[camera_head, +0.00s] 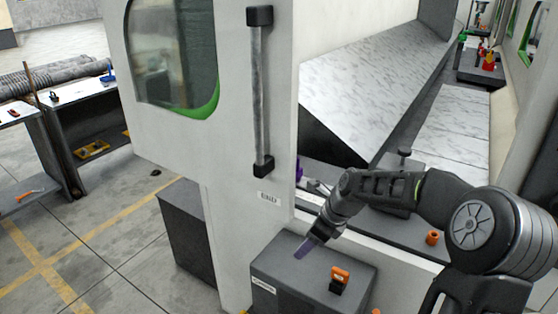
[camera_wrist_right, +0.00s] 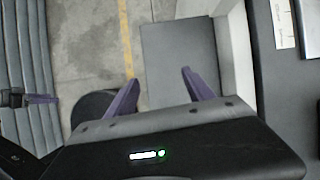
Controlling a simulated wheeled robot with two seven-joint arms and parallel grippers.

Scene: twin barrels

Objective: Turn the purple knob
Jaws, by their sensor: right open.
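A small purple part (camera_head: 299,170), which may be the knob, shows in the head view just right of the door's edge. It is partly hidden by the door, so its shape is unclear. My right gripper (camera_head: 306,247) points down to the lower left, over the grey box and below the purple part, apart from it. In the right wrist view its two purple fingers (camera_wrist_right: 160,78) are spread with nothing between them. My left gripper does not show in the head view.
A white machine door with a vertical handle (camera_head: 261,95) stands left of my right arm. The grey box (camera_head: 285,278) below carries an orange-and-black piece (camera_head: 339,279). In the wrist view, a dark and purple piece (camera_wrist_right: 40,98) at left is unclear.

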